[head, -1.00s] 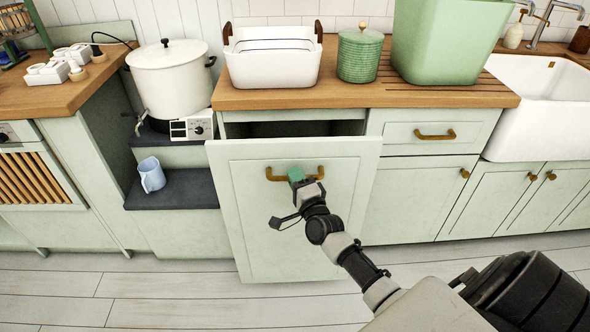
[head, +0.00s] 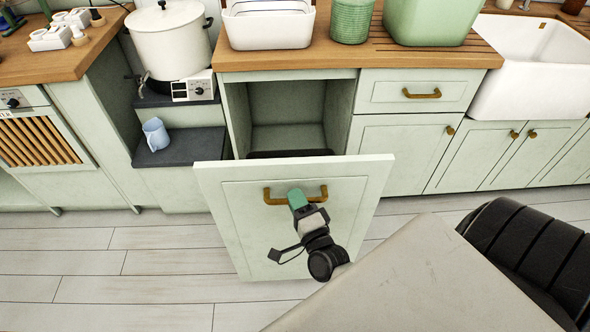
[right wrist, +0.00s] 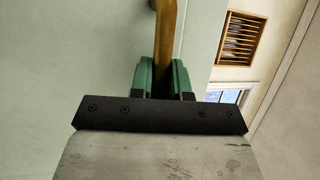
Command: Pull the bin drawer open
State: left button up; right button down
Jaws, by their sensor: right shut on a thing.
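The bin drawer (head: 225,215) has a tall pale green front and stands pulled out from the cabinet, with a wide gap behind its top edge. A dark edge shows inside, just behind the front; the rest of the contents is hidden. Its brass handle (head: 272,196) runs across the upper part of the front. My right gripper (head: 297,198) is at the middle of this handle. In the right wrist view the green fingers (right wrist: 162,75) are shut around the brass handle bar (right wrist: 166,35). My left gripper is not in view.
The wooden counter (head: 290,58) above holds a white basin (head: 268,25), a green canister (head: 352,20) and a green tub (head: 430,20). The floor (head: 120,285) in front is clear.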

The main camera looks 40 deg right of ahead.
jog(key=shift+s+a, duration=0.35)
jog(key=shift+s, duration=0.25)
jog(key=c, duration=1.1)
grip_release()
jog(key=b+v, duration=0.1)
jog(key=v, duration=1)
jog(key=shift+w, duration=0.1)
